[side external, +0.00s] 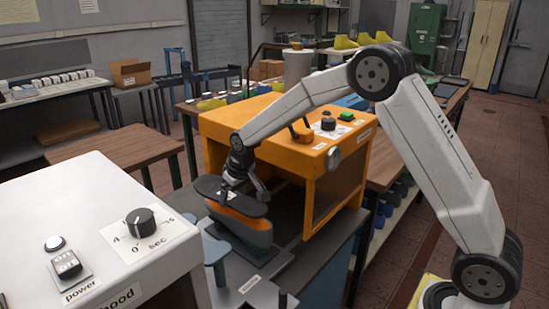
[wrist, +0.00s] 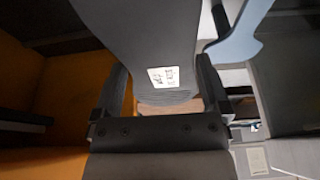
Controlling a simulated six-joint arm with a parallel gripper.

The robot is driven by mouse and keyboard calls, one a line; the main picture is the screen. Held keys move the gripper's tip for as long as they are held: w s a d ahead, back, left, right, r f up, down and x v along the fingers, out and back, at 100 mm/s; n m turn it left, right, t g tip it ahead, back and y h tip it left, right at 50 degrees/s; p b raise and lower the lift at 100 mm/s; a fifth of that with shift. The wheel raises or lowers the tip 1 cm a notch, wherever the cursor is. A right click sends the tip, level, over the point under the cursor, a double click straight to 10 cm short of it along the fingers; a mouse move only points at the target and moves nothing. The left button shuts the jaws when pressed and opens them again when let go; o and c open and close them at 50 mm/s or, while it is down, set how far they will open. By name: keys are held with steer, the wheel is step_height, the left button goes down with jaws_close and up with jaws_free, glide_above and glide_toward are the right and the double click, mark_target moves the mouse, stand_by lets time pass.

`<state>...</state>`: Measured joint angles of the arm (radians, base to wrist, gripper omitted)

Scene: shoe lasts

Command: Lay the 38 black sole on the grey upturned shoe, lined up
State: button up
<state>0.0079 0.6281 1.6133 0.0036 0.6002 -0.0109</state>
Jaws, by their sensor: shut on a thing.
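My gripper (side external: 237,184) is shut on the black sole (side external: 225,195), which it holds roughly level over the grey upturned shoe (side external: 243,236). An orange band shows between the sole and the grey shoe. I cannot tell whether the sole touches the shoe. In the wrist view the sole (wrist: 140,38) lies between the two fingers of my gripper (wrist: 164,88). It carries a white label, too blurred to read. The sole hides most of the shoe there.
An orange machine (side external: 270,128) stands close behind the shoe. A light blue stand (side external: 214,252) is close in front, and its blue part shows in the wrist view (wrist: 238,38). A white control box (side external: 95,215) with a knob fills the left foreground.

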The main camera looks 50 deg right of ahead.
steer(key=shift+d, duration=1.2)
steer(key=shift+f, duration=3.15)
stand_by(2.9)
steer(key=o, duration=0.8)
steer(key=shift+c, duration=0.2)
